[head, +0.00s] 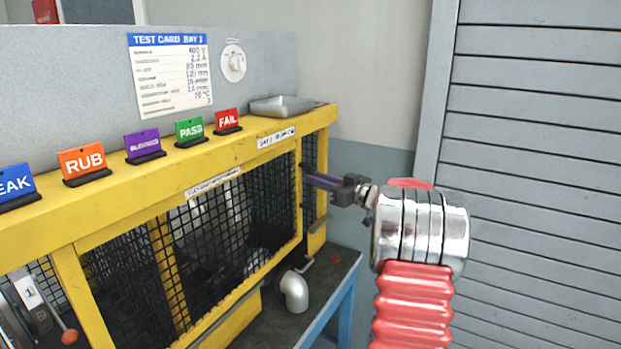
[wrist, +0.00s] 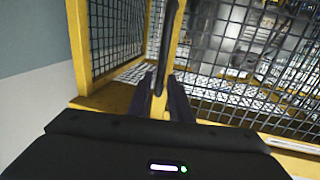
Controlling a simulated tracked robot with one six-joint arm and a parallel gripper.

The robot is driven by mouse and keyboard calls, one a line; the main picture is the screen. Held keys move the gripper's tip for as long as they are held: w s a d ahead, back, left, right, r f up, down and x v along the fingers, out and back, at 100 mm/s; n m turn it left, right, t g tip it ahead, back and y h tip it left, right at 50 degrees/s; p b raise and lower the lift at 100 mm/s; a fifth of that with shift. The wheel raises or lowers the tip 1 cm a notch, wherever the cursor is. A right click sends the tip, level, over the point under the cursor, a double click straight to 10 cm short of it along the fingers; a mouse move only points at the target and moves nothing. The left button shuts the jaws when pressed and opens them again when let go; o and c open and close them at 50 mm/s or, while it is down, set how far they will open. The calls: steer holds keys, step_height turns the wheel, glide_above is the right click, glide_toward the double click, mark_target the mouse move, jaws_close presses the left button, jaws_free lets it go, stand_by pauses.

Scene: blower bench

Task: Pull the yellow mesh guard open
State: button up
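The yellow mesh guard (head: 222,233) is a yellow-framed panel of black mesh on the bench's front. It also fills the right of the wrist view (wrist: 245,75). Its upright yellow edge with a dark bar-like handle (wrist: 170,45) is near the middle of the wrist view. My gripper (head: 306,174) reaches in from the right to that edge. In the wrist view my two fingers (wrist: 160,82) lie either side of the bar's lower end, with yellow frame showing between them. Whether they press on the bar is not clear.
Label blocks, including an orange RUB block (head: 84,162), stand on the yellow top ledge. A metal tray (head: 281,106) sits at its right end. A silver pipe elbow (head: 294,291) is on the dark bench below the guard. A grey slatted shutter (head: 540,170) is at right.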

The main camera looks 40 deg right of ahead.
steer(key=shift+w+a, duration=0.2)
steer(key=shift+w, duration=1.2)
jaws_close()
steer(key=shift+w, duration=0.1)
